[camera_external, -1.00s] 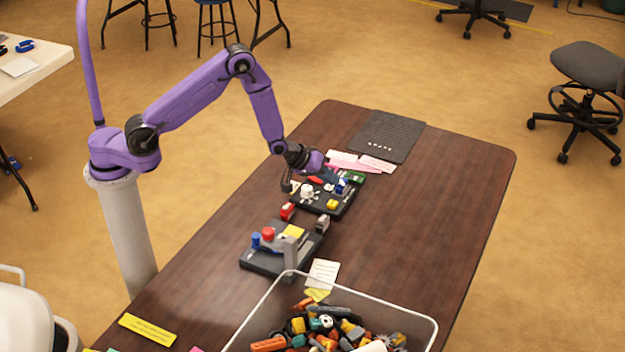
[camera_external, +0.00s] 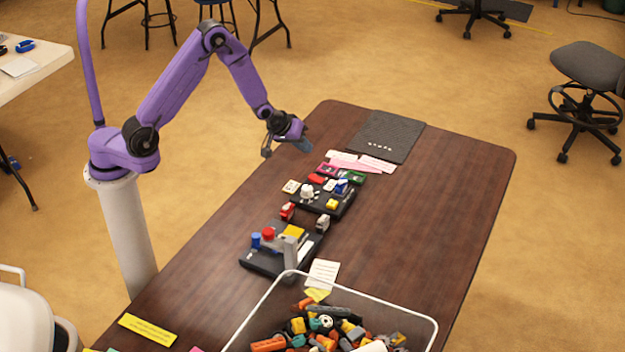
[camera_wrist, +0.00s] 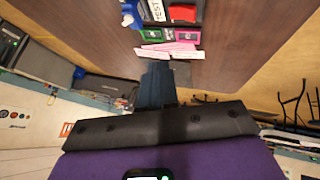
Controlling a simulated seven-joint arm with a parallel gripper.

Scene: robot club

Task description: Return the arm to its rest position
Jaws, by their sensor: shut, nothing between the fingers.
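My purple arm (camera_external: 172,92) bends up from its white post and down to my gripper (camera_external: 304,146). The gripper is raised above the table's left edge, clear of the boards, with nothing held. In the wrist view my gripper (camera_wrist: 157,88) shows as dark blue-grey fingers closed together in the middle.
The brown table (camera_external: 430,210) holds a black board with colored blocks (camera_external: 325,198), a second black board (camera_external: 265,262), a clear bin of toy parts (camera_external: 432,326), pink and white notes (camera_external: 362,162) and a dark mat (camera_external: 385,137). The table's right side is clear.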

